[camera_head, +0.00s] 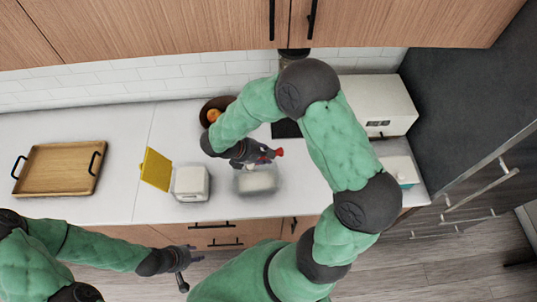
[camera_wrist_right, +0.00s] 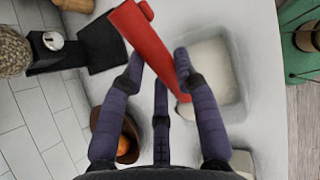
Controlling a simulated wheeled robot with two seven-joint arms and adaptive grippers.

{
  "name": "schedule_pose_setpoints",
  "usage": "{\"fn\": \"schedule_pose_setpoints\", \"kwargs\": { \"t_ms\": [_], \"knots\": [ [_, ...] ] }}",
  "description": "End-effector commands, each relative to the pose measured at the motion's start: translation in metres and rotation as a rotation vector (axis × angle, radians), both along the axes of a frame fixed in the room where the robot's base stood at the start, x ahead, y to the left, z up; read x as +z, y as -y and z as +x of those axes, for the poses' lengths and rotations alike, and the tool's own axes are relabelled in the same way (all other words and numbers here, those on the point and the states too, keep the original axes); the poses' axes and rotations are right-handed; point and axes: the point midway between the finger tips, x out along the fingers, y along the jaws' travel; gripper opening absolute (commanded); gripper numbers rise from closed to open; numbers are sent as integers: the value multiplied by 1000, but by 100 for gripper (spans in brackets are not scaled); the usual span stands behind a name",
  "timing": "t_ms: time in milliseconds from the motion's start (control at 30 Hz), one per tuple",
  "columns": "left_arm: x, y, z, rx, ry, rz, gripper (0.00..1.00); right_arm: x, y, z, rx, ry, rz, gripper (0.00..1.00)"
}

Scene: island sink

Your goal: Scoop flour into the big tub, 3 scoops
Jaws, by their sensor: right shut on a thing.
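A clear tub (camera_head: 240,187) with white flour in it stands on the counter; it also shows in the right wrist view (camera_wrist_right: 236,100). A white container (camera_head: 191,184) with a raised yellow lid (camera_head: 156,169) stands just left of it. My right gripper (camera_head: 268,153) is over the counter at the tub's far side, shut on a red scoop (camera_wrist_right: 150,42). The scoop's red end (camera_head: 279,152) shows beside the fingers in the head view. I cannot tell whether the scoop holds flour. My left gripper (camera_head: 190,270) is open and empty, low in front of the counter.
A wooden tray (camera_head: 57,192) with black handles lies at the far left. A bowl (camera_head: 206,108) with an orange fruit stands at the back. A white appliance (camera_head: 384,100) and a small white box (camera_head: 402,170) are at the right. The counter between tray and lid is clear.

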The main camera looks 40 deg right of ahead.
Motion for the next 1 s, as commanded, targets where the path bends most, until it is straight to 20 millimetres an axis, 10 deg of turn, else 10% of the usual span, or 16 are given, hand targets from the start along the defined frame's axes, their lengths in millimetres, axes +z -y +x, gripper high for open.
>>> {"fn": "schedule_pose_setpoints", "kwargs": {
  "t_ms": [1000],
  "knots": [
    [-43,0,0,0,-1,0,40,8,-46,23,-1,-312,-621,0]
  ]
}}
